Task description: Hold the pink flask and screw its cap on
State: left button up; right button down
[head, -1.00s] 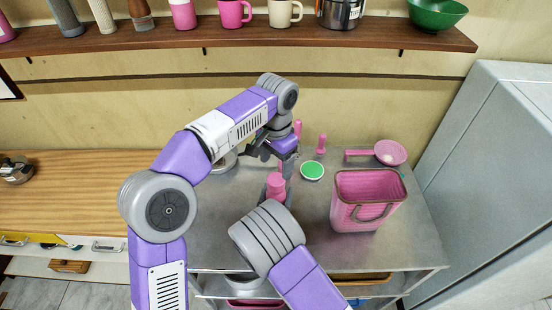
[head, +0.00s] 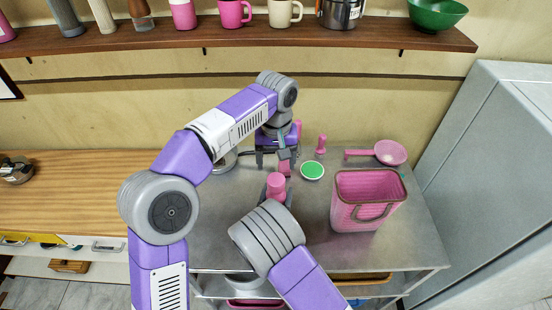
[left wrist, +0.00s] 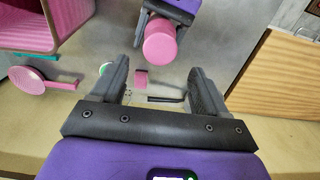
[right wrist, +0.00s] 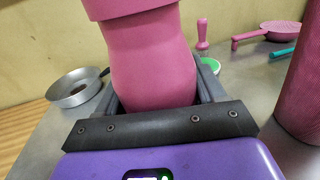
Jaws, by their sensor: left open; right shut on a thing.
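The pink flask (head: 276,187) stands upright over the middle of the metal table. My right gripper (right wrist: 155,105) is shut around its body. In the right wrist view the flask (right wrist: 150,60) has a wider pink cap-like part (right wrist: 125,8) at its top; whether that is screwed tight cannot be told. My left gripper (left wrist: 160,90) is open and empty, just behind the flask in the head view. In the left wrist view the flask's round pink top (left wrist: 160,47) lies beyond the fingertips, apart from them. A small pink block-like piece (left wrist: 141,78) shows between the fingers.
A pink basket (head: 345,205) stands at the right. A green-topped dish (head: 312,171), a pink upright utensil (head: 321,145) and a pink strainer (head: 390,153) are behind it. A metal pan (right wrist: 75,88) is at the left. A wooden shelf (head: 360,33) hangs above.

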aim_at(276, 179)
pick_arm(q)
jog(key=shift+f, duration=4)
jog(key=shift+c, duration=0.4)
jog(key=c, duration=1)
jog(key=m, duration=0.8)
jog(key=o, duration=1.2)
jog(key=shift+r, duration=2.25)
